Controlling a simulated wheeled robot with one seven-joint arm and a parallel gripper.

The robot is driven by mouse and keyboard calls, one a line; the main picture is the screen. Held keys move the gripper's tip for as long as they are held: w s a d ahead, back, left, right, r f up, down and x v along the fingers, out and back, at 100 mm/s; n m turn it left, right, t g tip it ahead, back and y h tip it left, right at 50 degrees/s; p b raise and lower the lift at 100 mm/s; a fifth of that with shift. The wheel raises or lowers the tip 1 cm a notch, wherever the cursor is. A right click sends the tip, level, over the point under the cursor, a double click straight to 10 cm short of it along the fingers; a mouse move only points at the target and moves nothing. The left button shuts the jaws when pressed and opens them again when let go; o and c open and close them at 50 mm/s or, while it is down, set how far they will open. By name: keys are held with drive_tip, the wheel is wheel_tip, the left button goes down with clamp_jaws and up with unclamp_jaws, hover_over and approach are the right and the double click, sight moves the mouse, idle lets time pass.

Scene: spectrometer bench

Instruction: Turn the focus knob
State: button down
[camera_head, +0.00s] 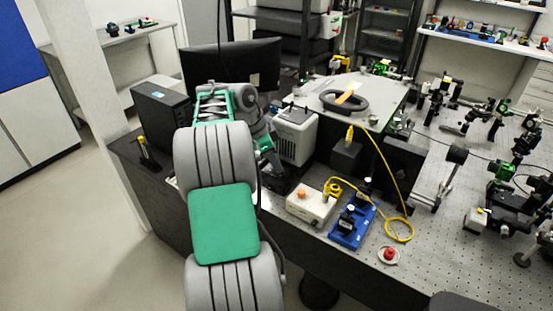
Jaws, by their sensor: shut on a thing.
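My grey and green arm rises through the middle of the view and bends down at the wrist. My gripper (271,165) is at its end, low over the bench, beside a dark instrument (277,188) left of a light grey box. The gripper is shut on a small part there, which appears to be the focus knob. The knob itself is too small and too hidden behind my arm to make out. The fingertips are hard to separate from the dark parts around them.
The light grey box (296,136) stands close right of the gripper. A white box with an orange knob (308,203), a blue mount (352,227), a yellow cable (399,190) and a red button (389,254) lie to the right. A monitor (232,65) stands behind.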

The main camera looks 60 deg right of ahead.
sight(267, 172)
idle(0.4)
drive_tip(key=c, duration=1.3)
unclamp_jaws()
drive_tip(key=p+v, duration=0.2)
drive_tip(key=v, duration=0.5)
drive_tip(key=shift+r, duration=0.35)
drive_tip(key=shift+w+a, duration=0.1)
drive_tip(key=shift+w, duration=0.05)
